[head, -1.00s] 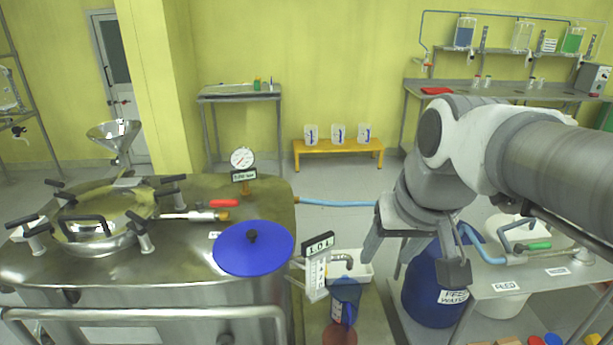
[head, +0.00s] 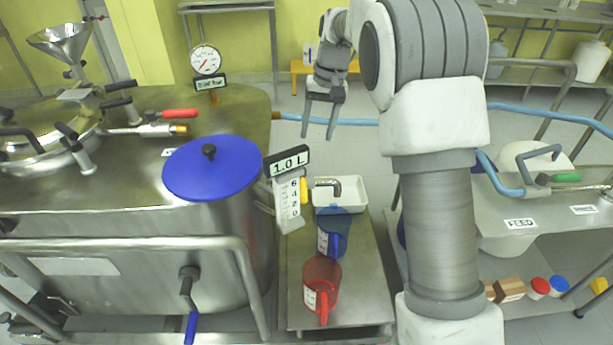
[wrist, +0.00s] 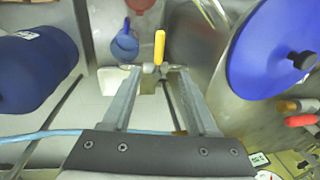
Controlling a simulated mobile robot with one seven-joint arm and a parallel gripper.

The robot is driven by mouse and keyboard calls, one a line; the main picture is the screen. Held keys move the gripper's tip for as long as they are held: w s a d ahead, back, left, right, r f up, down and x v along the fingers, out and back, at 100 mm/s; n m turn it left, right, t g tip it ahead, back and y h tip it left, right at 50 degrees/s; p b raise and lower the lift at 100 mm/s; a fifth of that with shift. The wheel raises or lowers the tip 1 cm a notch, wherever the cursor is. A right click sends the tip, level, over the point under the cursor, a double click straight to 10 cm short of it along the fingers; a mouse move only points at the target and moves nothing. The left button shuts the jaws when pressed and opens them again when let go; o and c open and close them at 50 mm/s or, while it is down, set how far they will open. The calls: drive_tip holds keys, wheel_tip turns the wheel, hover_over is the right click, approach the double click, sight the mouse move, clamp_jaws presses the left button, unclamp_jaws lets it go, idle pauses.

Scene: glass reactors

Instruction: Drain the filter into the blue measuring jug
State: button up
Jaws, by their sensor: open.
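My gripper (head: 318,136) is open and empty, fingers down, above the floor behind the white tray in the head view. The blue measuring jug (head: 334,240) stands on a low steel stand, in front of the tray. A bent outlet pipe (head: 328,183) and a yellow handle (head: 304,190) show near the scale and the 1.0 L sign, beside the blue-lidded steel vessel (head: 212,225), which may be the filter. In the wrist view the yellow handle (wrist: 159,47) appears between and beyond my fingertips (wrist: 158,72), with the blue jug (wrist: 124,44) left of it.
A red jug (head: 322,285) stands in front of the blue one. The white tray (head: 340,196) lies behind it. A blue drum (wrist: 36,68) is left in the wrist view. A blue hose (head: 350,122) runs behind my gripper. A bench marked FEED (head: 520,224) stands right.

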sight(304, 188)
drive_tip(key=a+f+b, duration=0.1)
drive_tip(key=f+b, duration=0.1)
drive_tip(key=f, duration=0.4)
drive_tip(key=w+a+f+b, duration=0.1)
drive_tip(key=f+b, duration=0.1)
drive_tip(key=f, duration=0.5)
drive_tip(key=w+a+f+b, duration=0.1)
drive_tip(key=f+b, duration=0.1)
drive_tip(key=f, duration=0.5)
drive_tip(key=shift+w+f, duration=0.15)
drive_tip(key=shift+f, duration=0.1)
clamp_jaws()
idle(0.6)
